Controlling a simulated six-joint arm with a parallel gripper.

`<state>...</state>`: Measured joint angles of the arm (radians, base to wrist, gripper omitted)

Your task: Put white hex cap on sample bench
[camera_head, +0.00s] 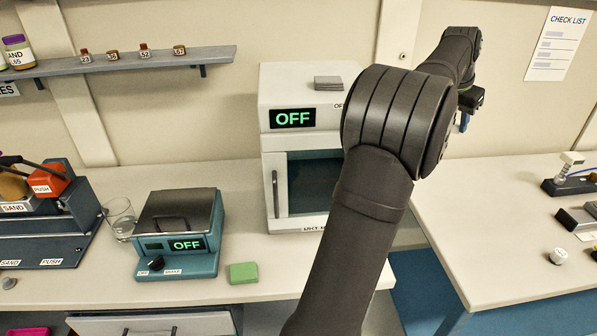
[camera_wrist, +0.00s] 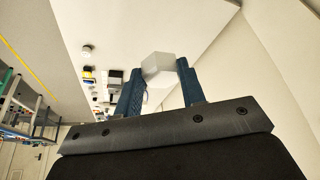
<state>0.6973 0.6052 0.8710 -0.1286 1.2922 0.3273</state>
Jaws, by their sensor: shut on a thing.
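A white hex cap (camera_wrist: 158,66) is between the blue fingers of my gripper (camera_wrist: 160,78) in the wrist view, and the gripper is shut on it. In the head view my gripper (camera_head: 464,122) shows only in part, at the upper right beyond my arm, and the cap is hidden there. It is over or behind the far end of the right-hand bench (camera_head: 470,235). Which bench is the sample bench is not labelled in view. The wrist view shows a pale bench surface (camera_wrist: 140,25) beyond the cap; the height above it is unclear.
The right bench carries a small white round item (camera_head: 558,256) and dark-based devices (camera_head: 573,185) at its right edge; its middle is clear. A white oven (camera_head: 300,185), a teal shaker (camera_head: 178,240), a green block (camera_head: 243,273) and a glass (camera_head: 120,222) stand on the left bench. A gap separates the benches.

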